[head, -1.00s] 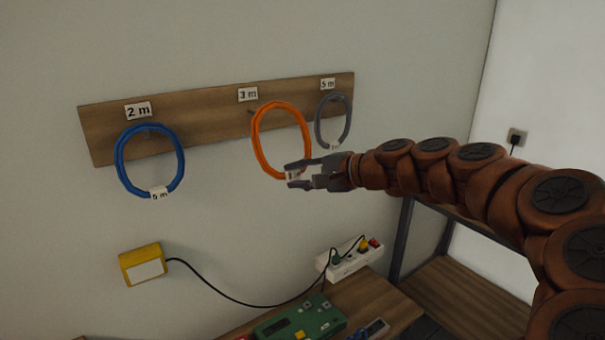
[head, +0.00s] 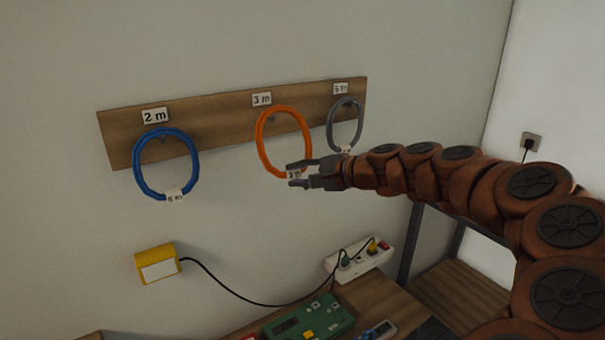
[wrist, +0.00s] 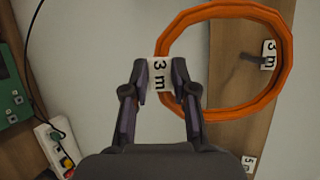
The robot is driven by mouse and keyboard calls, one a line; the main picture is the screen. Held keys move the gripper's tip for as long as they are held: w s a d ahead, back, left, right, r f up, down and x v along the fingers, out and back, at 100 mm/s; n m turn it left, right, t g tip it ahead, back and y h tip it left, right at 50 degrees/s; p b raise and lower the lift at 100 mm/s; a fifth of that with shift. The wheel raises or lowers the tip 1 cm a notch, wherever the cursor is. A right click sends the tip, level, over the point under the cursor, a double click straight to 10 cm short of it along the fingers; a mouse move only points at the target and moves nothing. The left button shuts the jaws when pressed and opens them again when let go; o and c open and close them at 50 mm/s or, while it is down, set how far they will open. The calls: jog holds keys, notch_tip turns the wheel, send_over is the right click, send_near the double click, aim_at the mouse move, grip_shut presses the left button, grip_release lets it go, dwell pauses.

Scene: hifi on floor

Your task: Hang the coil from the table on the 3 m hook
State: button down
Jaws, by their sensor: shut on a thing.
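My gripper (head: 297,174) is shut on the white tag (wrist: 160,74) at the lower edge of the orange coil (head: 308,135). The tag reads "3 m" in the wrist view. The coil hangs upright in front of the wooden board. The 3 m hook (head: 271,120) sits under its "3 m" label (head: 262,99) and shows inside the ring's opening, near its upper left. In the wrist view the hook (wrist: 251,58) also shows inside the ring (wrist: 226,8). I cannot tell whether its tip passes through the ring.
A blue coil (head: 197,165) hangs under the "2 m" label, a grey coil (head: 331,128) under the "5 m" label, close right of the orange one. Below are a yellow box (head: 158,264) on the wall, a power strip (head: 360,260) and a green device (head: 310,318).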

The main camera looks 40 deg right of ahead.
jog(key=shift+w+d+p, duration=0.1)
jog(key=shift+w+p, duration=0.7)
jog(key=shift+w, duration=0.85)
jog(key=shift+w+f+b, duration=0.4)
jog(key=shift+w+f, duration=0.2)
jog(key=shift+f, duration=0.05)
jog(key=shift+w+d+f, duration=0.1)
jog(key=shift+w+f, duration=0.05)
jog(key=shift+f, duration=0.1)
jog(key=shift+f+b, duration=0.1)
jog(key=shift+b, duration=0.2)
jog(key=c, duration=0.8)
grip_release()
jog(key=shift+c, duration=0.2)
jog(key=v, duration=1.2)
notch_tip(320, 180, down, 7)
jog(key=b, duration=0.6)
